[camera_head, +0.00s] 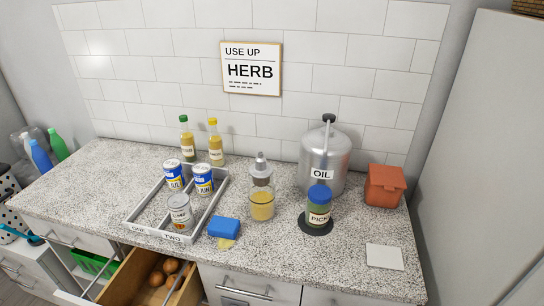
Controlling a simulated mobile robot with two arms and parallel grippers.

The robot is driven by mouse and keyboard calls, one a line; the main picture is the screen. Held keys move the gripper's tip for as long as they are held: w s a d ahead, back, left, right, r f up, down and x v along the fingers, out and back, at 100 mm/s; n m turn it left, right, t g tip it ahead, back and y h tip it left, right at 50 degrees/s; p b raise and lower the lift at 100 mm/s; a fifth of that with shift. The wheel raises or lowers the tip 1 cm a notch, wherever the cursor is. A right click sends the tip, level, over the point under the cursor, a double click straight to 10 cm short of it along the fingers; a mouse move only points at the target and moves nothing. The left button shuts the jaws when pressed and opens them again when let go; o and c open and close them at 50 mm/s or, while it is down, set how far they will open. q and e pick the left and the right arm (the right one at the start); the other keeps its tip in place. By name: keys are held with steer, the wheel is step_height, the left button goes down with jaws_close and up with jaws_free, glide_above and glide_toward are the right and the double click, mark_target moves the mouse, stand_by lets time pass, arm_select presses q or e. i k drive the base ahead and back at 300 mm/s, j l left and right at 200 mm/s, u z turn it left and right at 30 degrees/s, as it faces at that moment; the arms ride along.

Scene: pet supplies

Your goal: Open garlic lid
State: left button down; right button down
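No label reading garlic can be made out. A terracotta-orange lidded pot (384,187) stands at the right of the speckled counter, its lid seemingly on. A glass jar (262,204) with yellow contents and a grey metal top stands near the middle. A jar labelled PICK (319,207) with a blue lid stands on a dark round mat (317,230). I cannot tell which of these is the garlic container. Neither of my grippers is in view.
A metal OIL canister (325,158) stands behind the PICK jar. A divided tray (141,222) holds several cans. A blue sponge-like block (224,228) and a white square (385,256) lie near the front. An open drawer (130,284) holds brown round items.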

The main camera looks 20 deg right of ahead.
mark_target(390, 178)
steer(key=z, duration=1.45)
